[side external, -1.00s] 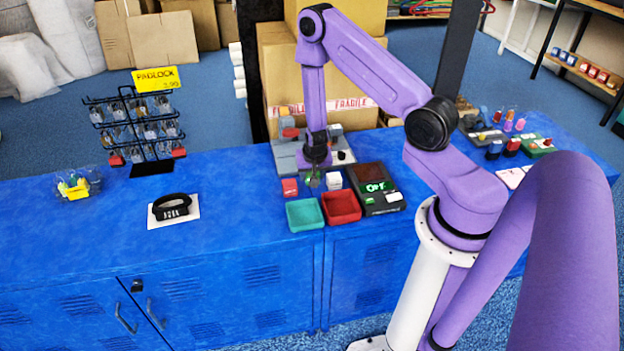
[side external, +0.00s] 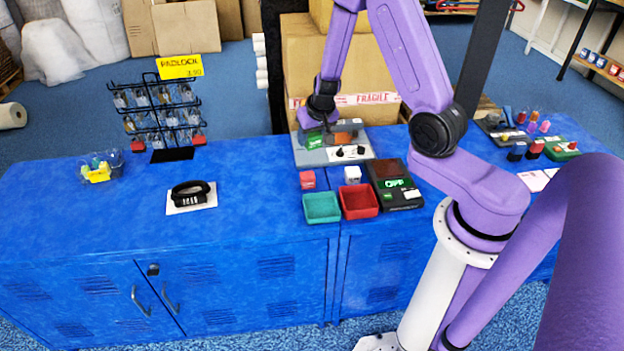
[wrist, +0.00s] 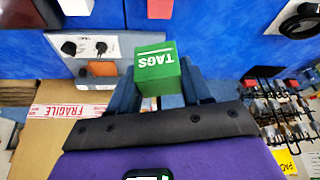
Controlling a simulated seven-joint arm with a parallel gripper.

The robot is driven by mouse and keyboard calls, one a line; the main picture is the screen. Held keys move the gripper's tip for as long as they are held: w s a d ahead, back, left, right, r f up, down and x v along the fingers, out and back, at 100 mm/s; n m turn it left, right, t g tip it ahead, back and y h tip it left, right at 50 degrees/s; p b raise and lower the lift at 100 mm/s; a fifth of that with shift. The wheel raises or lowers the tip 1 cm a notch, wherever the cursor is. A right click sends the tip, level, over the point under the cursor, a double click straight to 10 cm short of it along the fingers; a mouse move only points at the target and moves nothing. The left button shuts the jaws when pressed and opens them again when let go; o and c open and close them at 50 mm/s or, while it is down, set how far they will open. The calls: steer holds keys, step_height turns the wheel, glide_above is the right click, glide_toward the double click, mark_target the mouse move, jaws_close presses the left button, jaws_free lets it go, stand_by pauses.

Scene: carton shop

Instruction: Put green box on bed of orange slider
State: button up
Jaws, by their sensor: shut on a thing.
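The green box (side external: 314,141), marked TAGS, is held in my gripper (side external: 316,131). It also shows large in the wrist view (wrist: 157,70), between the blue fingers of my gripper (wrist: 160,88). In the side view it is at the left part of the grey station (side external: 352,154), left of the orange slider part (side external: 343,137). I cannot tell whether the box touches the station. The orange part (wrist: 102,68) shows left of the box in the wrist view. The slider's bed is largely hidden by the box and my arm.
A red box (side external: 307,179) and a white box (side external: 352,174) stand in front of the station. Teal (side external: 322,207) and red trays (side external: 359,201) and a dark display unit (side external: 394,184) are nearer. Cartons (side external: 350,72) stand behind. A padlock rack (side external: 163,115) is left.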

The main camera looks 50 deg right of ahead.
steer(key=a+r+n+y, duration=0.2)
steer(key=a+r+n, duration=0.2)
steer(key=r, duration=0.4)
steer(key=shift+a+r+n+t, duration=0.25)
steer(key=shift+a+n+t, duration=0.1)
steer(key=shift+n, duration=0.45)
steer(key=shift+d, duration=0.1)
